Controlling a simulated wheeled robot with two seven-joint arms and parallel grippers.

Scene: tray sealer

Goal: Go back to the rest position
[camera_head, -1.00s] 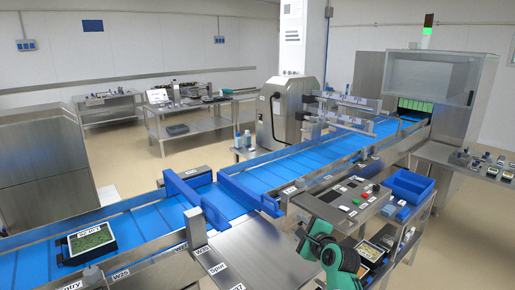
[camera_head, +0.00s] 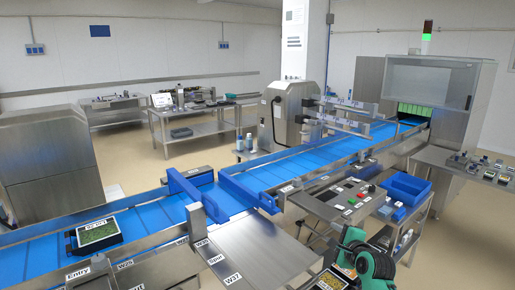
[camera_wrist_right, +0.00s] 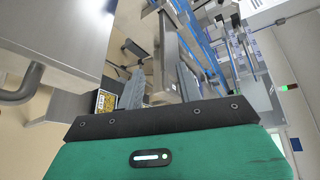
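My right gripper (camera_head: 350,254), green and dark grey, is at the bottom right of the head view, in front of the control panel. In the right wrist view two grey fingers (camera_wrist_right: 158,88) stand apart with nothing seen held between them. My left gripper is in neither view. A black tray with green contents (camera_head: 73,243) lies on the blue conveyor (camera_head: 150,219) at the left, well away from my right gripper.
The control panel (camera_head: 326,207) and a blue bin (camera_head: 407,187) stand beyond my right arm. A lower shelf with food trays (camera_head: 331,280) is close to the gripper. Steel side plates (camera_head: 240,250) edge the conveyor. Open floor (camera_head: 140,172) shows behind the line.

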